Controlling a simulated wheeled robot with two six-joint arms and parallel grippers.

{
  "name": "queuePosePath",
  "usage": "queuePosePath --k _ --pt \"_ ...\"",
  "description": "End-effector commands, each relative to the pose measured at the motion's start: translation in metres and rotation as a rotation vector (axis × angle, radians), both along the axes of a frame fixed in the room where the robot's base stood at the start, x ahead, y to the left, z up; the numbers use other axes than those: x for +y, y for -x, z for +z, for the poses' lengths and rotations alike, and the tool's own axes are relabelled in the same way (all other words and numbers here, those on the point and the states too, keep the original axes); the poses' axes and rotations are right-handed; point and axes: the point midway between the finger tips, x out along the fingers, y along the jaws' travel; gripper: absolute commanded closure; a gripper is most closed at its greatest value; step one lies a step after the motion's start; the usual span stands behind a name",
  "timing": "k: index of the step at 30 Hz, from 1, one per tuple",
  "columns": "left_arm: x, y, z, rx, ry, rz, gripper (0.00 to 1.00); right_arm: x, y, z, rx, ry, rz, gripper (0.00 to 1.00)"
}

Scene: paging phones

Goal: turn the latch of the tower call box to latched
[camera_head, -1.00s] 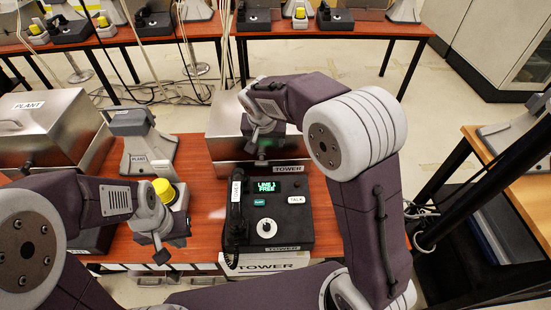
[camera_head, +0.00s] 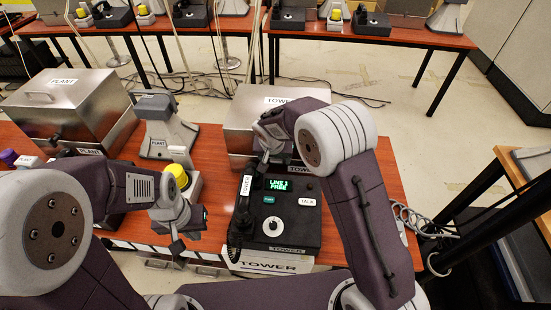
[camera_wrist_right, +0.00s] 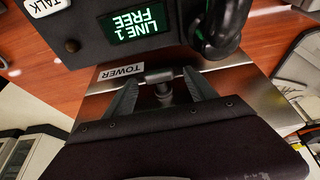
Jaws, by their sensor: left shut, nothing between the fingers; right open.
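The tower call box (camera_head: 240,118) is a brushed metal box behind the tower phone, with a TOWER label on its front. Its latch, a small metal T-handle (camera_wrist_right: 158,76), shows in the right wrist view and lies crosswise there. My right gripper (camera_wrist_right: 162,84) is open, with one finger on each side of the handle; I cannot tell whether they touch it. In the head view my right gripper (camera_head: 268,165) is at the box front and hides the latch. My left gripper (camera_head: 177,247) is shut and empty, left of the phone.
The black tower phone (camera_head: 292,232) with its handset (camera_head: 243,215) stands in front of the box; its screen reads LINE 1 FREE. A yellow button (camera_head: 178,172), a grey PLANT speaker (camera_head: 165,130) and the PLANT box (camera_head: 75,105) are to the left.

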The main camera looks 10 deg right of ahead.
Motion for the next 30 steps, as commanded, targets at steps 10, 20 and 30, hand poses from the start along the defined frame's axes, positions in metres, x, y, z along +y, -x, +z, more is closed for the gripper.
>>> queuePosePath --k 10,20,30 --pt "0.000 0.000 0.001 0.000 0.000 0.000 1.00 -0.001 -0.004 -0.009 -0.001 -0.001 0.000 0.35" --pt "0.000 0.000 0.000 0.000 0.000 0.000 1.00 -0.001 -0.004 -0.009 -0.001 0.000 0.000 0.97" --pt "0.000 0.000 -0.012 0.000 0.000 0.000 1.00 0.004 -0.005 -0.013 0.024 0.114 0.006 0.97"
